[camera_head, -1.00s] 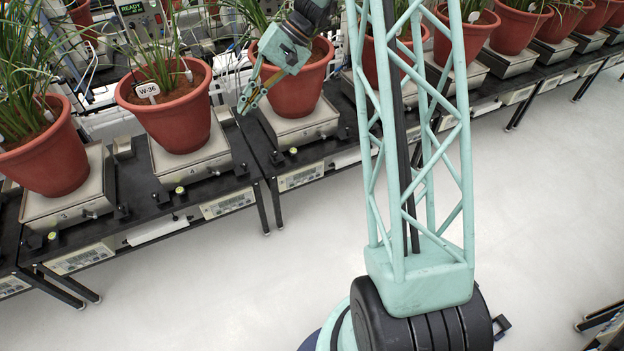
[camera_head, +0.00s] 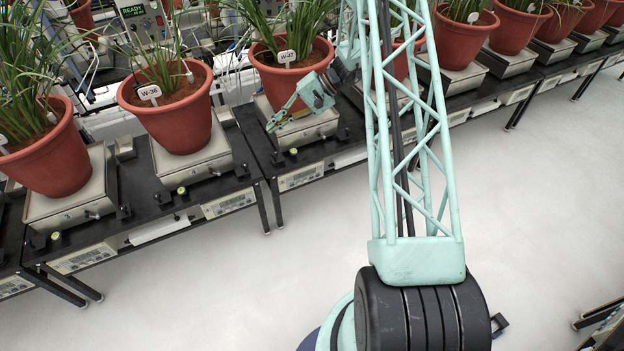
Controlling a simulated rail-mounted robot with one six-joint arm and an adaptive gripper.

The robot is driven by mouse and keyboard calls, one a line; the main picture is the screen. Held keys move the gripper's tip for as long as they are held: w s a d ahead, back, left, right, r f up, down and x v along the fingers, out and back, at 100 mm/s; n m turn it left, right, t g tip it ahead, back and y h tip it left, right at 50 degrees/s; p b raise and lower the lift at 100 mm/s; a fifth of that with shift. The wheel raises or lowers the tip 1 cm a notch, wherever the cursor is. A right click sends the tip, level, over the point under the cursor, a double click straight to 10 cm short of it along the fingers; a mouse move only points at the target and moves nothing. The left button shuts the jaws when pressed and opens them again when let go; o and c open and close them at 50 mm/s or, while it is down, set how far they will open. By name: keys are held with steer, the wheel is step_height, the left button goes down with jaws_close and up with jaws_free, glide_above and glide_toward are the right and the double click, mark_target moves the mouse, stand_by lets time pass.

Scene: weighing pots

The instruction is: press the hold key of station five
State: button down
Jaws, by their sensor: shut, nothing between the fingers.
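My gripper (camera_head: 276,122) is shut and empty. The fingertips appear above the left front of this scale, near a small knob with a yellow-green top (camera_head: 293,151) and a black knob (camera_head: 277,158) on the bench. A display panel (camera_head: 300,176) is on the bench front below. Contact with anything cannot be made out.
The pot tagged W-36 (camera_head: 176,112) stands on a scale (camera_head: 190,158) to the left, with another pot (camera_head: 52,160) further left. More pots on scales run to the right. A green READY screen (camera_head: 133,10) is behind. The floor (camera_head: 230,285) in front is clear.

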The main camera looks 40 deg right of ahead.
mark_target(312, 178)
steer(key=s+d+f+m+t+p, duration=0.15)
steer(key=d+f, duration=0.45)
steer(key=f, duration=0.6)
steer(key=s+d+f+m+t+p, duration=0.1)
steer(key=d+f+m+t, duration=0.15)
steer(key=d+f, duration=0.6)
steer(key=s+f+m+t+h, duration=0.1)
steer(key=s+f, duration=0.2)
steer(key=f, duration=0.5)
steer(key=s+d+f+m+h+p, duration=0.1)
steer(key=s+f, duration=0.2)
steer(key=f, duration=0.5)
steer(key=s+f+m+t+h, duration=0.1)
steer(key=s+f, duration=0.2)
steer(key=f, duration=0.5)
steer(key=shift+s+d+f+m+t+h, duration=0.15)
steer(key=shift+s+d+m+t+h, duration=0.15)
steer(key=shift+d+m, duration=0.1)
steer(key=shift+w, duration=0.25)
steer(key=w+d+b, duration=0.2)
steer(key=w+b, duration=0.1)
steer(key=w, duration=0.5)
